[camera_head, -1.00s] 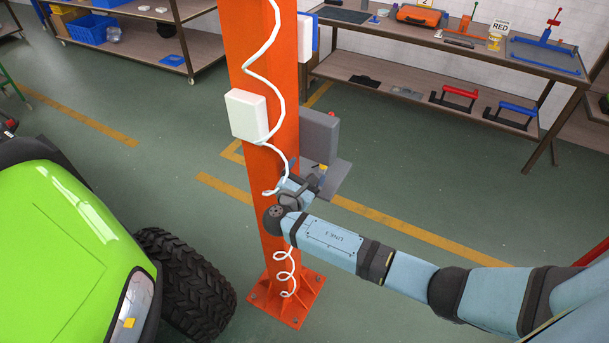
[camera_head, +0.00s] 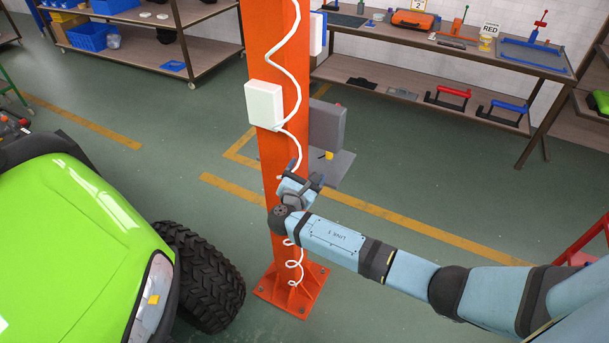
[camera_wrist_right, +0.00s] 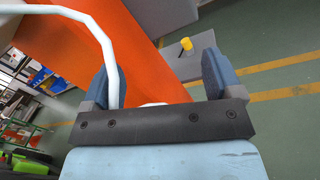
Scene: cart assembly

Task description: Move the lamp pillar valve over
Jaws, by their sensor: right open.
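The orange pillar (camera_head: 270,45) stands upright in the middle of the head view and crosses the right wrist view (camera_wrist_right: 155,60). A yellow knob-like part (camera_head: 328,155), possibly the valve, sits on a grey plate (camera_head: 340,170) at the pillar's right side; it also shows beyond the fingers in the right wrist view (camera_wrist_right: 186,45). My right gripper (camera_head: 312,182) is open and close to the pillar, below the plate. In the right wrist view its fingers (camera_wrist_right: 158,80) are apart, with a white cable (camera_wrist_right: 112,70) just inside the left finger. My left gripper is out of view.
A white box (camera_head: 263,103) and a grey box (camera_head: 327,125) are fixed on the pillar. A green vehicle (camera_head: 75,255) with a black tyre (camera_head: 205,275) stands at the left. A workbench (camera_head: 440,45) with tools is at the back right. Floor between is clear.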

